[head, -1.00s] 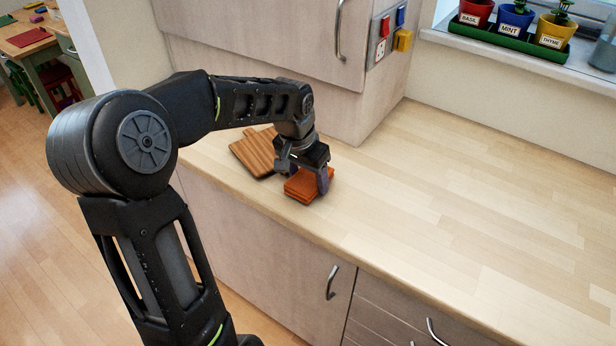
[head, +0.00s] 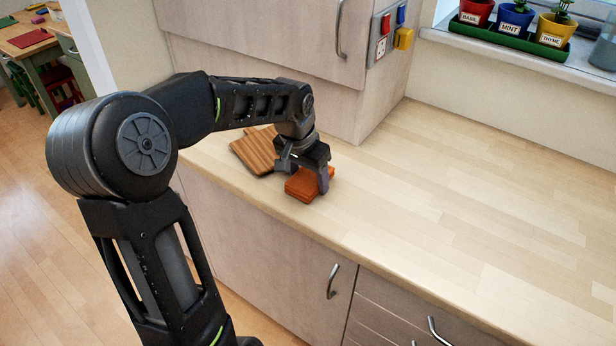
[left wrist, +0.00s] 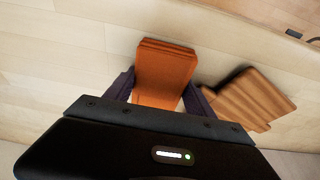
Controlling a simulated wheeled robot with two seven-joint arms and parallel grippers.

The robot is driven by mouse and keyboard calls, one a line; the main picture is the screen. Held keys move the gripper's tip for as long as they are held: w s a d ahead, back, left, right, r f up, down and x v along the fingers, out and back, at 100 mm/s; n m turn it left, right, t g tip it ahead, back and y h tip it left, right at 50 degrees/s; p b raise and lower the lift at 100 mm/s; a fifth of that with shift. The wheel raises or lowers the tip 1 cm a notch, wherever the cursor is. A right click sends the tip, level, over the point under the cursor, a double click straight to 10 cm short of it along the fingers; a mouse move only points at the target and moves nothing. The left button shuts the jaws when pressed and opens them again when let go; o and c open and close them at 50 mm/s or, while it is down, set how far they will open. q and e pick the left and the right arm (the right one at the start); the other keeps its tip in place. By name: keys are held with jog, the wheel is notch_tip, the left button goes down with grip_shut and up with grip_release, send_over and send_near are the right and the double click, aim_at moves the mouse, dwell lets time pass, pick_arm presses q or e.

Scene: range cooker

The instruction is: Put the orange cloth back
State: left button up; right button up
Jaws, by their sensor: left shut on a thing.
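The folded orange cloth (head: 303,184) is at the left part of the wooden worktop, near its front edge. My left gripper (head: 310,178) is over it, with its fingers down on either side. In the left wrist view the cloth (left wrist: 165,65) lies between the two fingers of my left gripper (left wrist: 160,92), which is shut on it. Whether the cloth touches the worktop or is just clear of it, I cannot tell. My right gripper is not in view.
A striped wooden board (head: 255,152) lies on the worktop just left of the cloth, behind my gripper. The worktop (head: 450,200) to the right is bare. Herb pots (head: 515,22) stand on the windowsill.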

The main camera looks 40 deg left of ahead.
aim_at(302, 181)
pick_arm(q)
jog(key=o, duration=1.6)
jog(key=shift+s+f, duration=0.35)
jog(key=shift+f, duration=0.45)
jog(key=shift+c, duration=0.2)
jog(key=shift+r, duration=0.1)
jog(key=shift+w+r, duration=0.15)
jog(key=shift+r, duration=0.35)
jog(key=v, duration=0.8)
jog(key=shift+w+a+r, duration=0.1)
jog(key=shift+w+a, duration=0.05)
jog(key=shift+a, duration=0.05)
